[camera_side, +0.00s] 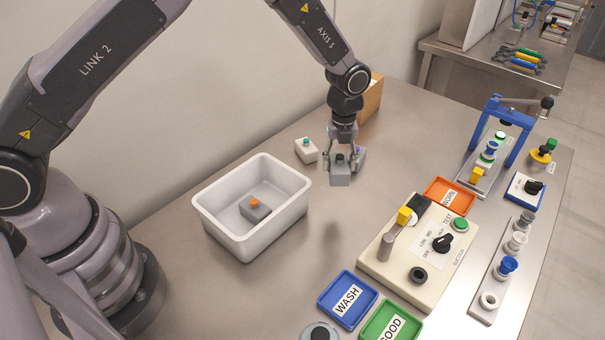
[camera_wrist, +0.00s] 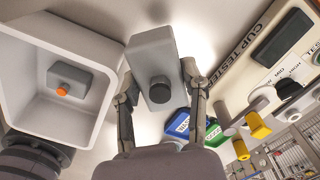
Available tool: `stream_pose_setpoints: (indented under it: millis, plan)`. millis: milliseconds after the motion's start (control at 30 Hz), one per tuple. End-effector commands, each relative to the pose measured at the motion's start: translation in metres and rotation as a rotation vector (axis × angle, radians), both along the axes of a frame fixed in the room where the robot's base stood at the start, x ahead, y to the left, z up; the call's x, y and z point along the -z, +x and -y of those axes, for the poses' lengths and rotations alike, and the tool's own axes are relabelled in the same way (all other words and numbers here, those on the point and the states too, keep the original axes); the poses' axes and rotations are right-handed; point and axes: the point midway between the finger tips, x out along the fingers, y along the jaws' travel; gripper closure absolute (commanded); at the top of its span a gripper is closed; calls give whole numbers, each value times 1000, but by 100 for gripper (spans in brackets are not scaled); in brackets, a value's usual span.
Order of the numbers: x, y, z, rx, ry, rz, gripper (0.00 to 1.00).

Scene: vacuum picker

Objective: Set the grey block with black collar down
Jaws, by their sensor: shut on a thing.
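The grey block with a black collar (camera_side: 340,176) hangs upright in my gripper (camera_side: 341,162), which is shut on it. It appears to be above the bare steel table, right of the white bin. In the wrist view the block (camera_wrist: 151,52) sits between the two fingers of my gripper (camera_wrist: 160,88), its black collar facing the camera. What lies directly under the block is hidden in the wrist view.
The white bin (camera_side: 207,219) holds a grey block with an orange collar (camera_side: 254,209). A pale block with a teal collar (camera_side: 306,151) stands behind; a purple-topped block (camera_side: 359,156) is partly hidden by mine. The blue WASH tray (camera_side: 329,310), green GOOD tray (camera_side: 371,331), orange tray (camera_side: 433,184) and cup tester (camera_side: 381,273) stand nearby.

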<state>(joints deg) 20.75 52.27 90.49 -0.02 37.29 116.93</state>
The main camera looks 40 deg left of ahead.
Motion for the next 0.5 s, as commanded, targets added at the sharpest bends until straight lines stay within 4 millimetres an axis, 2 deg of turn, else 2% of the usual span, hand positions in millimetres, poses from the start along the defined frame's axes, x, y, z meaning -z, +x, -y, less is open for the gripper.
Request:
stream_pose_setpoints:
  millis: [100, 300, 500]
  plan:
    - [3, 13, -10, -42, 1, -1, 96]
    - [40, 16, -12, -49, 1, -2, 96]
    - [62, 16, -11, -47, 0, 0, 96]
